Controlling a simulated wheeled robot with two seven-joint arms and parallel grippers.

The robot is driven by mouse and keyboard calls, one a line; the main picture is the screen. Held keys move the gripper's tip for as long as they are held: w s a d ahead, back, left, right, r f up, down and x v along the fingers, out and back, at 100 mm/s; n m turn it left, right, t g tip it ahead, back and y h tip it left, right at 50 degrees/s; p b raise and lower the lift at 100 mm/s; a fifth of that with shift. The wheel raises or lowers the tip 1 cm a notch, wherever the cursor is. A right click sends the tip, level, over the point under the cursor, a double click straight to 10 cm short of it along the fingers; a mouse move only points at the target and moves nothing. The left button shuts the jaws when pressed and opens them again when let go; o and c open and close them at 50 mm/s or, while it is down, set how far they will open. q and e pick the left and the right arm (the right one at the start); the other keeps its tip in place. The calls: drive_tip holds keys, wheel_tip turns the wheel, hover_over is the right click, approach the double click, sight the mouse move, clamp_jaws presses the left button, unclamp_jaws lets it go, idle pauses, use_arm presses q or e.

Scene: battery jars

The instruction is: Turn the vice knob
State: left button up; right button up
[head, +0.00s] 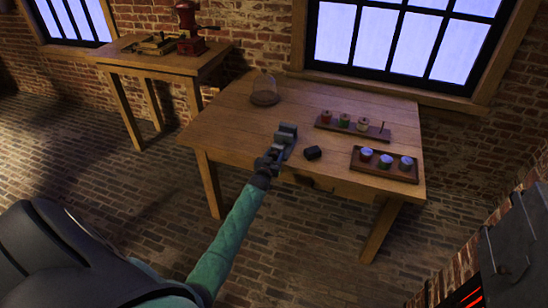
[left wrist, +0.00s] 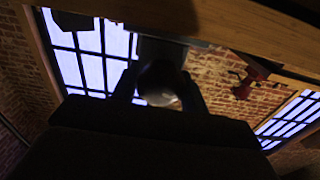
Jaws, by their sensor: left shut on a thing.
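A small grey vice (head: 287,132) stands at the front edge of the wooden table (head: 225,120) in the head view. My left gripper (head: 272,156) is at the vice's near side, at the table's front edge. In the left wrist view a rounded dark knob (left wrist: 160,82) with a pale shine sits between the dark fingers of my left gripper (left wrist: 162,95). The gripper is shut on this knob. In the head view the knob is mostly hidden by the gripper. My right gripper is not in view.
A black block (head: 312,153) lies just right of the vice. A tray of jars (head: 386,173) and a spool rack (head: 335,127) stand farther right. A glass dome (head: 265,86) is behind. A side table (head: 130,60) holds a red grinder (head: 190,42).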

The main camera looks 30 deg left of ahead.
use_arm(q)
drive_tip(key=o, duration=1)
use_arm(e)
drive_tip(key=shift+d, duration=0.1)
use_arm(q)
drive_tip(key=shift+s, duration=0.1)
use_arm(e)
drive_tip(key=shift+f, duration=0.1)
use_arm(q)
drive_tip(key=shift+s+f, duration=0.1)
drive_tip(key=shift+s, duration=0.15)
drive_tip(key=b+v, duration=0.2)
drive_tip(key=v, duration=0.5)
drive_tip(key=shift+b, duration=0.3)
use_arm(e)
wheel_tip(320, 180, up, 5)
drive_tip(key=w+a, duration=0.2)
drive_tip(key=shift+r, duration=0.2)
